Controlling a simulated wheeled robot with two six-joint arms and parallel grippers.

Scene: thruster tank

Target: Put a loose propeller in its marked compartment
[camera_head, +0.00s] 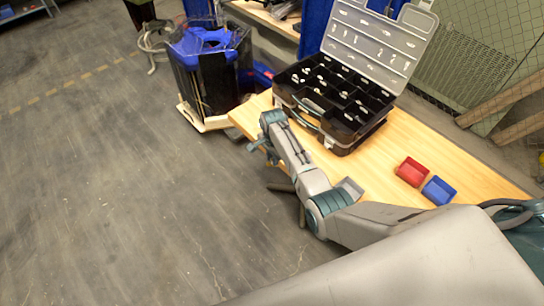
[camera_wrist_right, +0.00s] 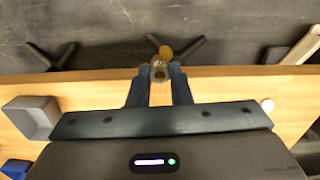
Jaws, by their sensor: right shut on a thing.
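My right gripper (camera_head: 255,146) is at the table's left edge, in front of the open organizer case. In the wrist view my right gripper (camera_wrist_right: 160,75) is shut on a small brass-yellow and grey piece (camera_wrist_right: 163,58), probably a propeller. The piece is at the fingertips, and its exact shape is too small to tell. The black case (camera_head: 312,118) stands open on the table, with many compartments holding small pale pieces. Its lid (camera_head: 378,40) is raised and carries white labels too small to read. My left gripper is not in view.
The wooden table (camera_head: 470,172) bears a red bin (camera_head: 411,171), a blue bin (camera_head: 438,190) and a grey bin (camera_wrist_right: 30,117). A black tank with blue parts (camera_head: 205,75) stands behind on a wooden base.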

